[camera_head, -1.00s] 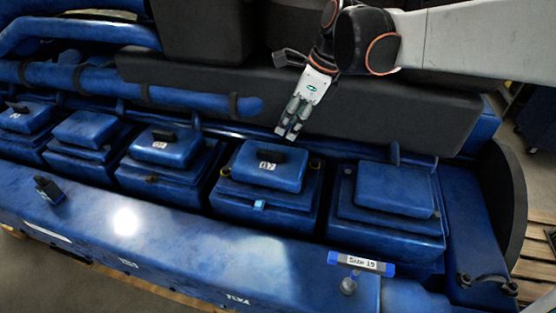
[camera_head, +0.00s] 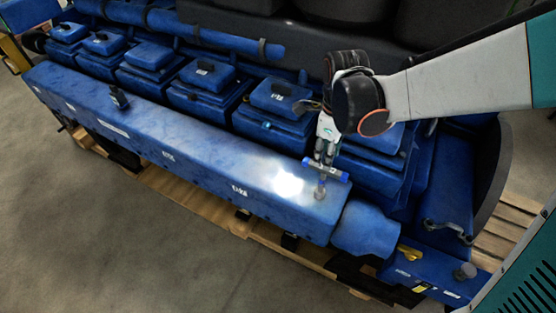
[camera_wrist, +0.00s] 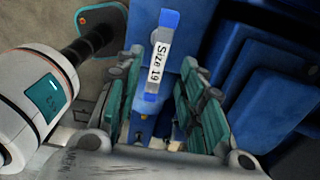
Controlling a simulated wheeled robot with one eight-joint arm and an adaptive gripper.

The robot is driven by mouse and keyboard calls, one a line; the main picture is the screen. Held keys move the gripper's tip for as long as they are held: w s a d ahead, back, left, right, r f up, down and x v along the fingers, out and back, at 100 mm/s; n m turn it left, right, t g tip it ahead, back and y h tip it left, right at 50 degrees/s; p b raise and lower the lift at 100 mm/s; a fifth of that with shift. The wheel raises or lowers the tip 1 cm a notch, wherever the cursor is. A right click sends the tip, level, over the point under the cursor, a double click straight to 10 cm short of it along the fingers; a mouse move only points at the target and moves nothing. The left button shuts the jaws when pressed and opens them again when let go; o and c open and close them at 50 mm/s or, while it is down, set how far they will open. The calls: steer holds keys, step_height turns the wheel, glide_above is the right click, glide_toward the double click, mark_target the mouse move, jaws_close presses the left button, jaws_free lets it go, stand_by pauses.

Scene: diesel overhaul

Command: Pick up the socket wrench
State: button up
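The socket wrench (camera_head: 340,176) has a blue T-shaped handle with a white "Size 19" label and stands upright on a grey shaft. It is at the right end of the long blue ledge (camera_head: 190,150). In the wrist view its handle (camera_wrist: 158,55) lies lengthwise between the fingers. My gripper (camera_head: 323,157) points down at the handle and hides part of it. Its green-padded fingers (camera_wrist: 163,75) are apart, with a visible gap on each side of the handle. The wrench's lower part is hard to make out in the wrist view.
Blue engine covers (camera_head: 275,95) stand in a row behind the ledge, close to my gripper. A small dark object (camera_head: 118,97) stands farther left on the ledge. A yellow part (camera_head: 409,253) lies at the lower right. Open floor (camera_head: 120,240) is in front.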

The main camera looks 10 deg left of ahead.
mark_target(324, 171)
step_height(324, 171, down, 7)
steer(key=b, duration=0.3)
steer(key=shift+r+b, duration=0.1)
steer(key=shift+b, duration=0.2)
steer(key=shift+s+d+f, duration=0.1)
steer(key=shift+s+f, duration=0.05)
steer(key=shift+f, duration=0.3)
step_height(324, 171, down, 4)
steer(key=shift+d+f+b, duration=0.1)
steer(key=shift+b, duration=1.15)
jaws_close()
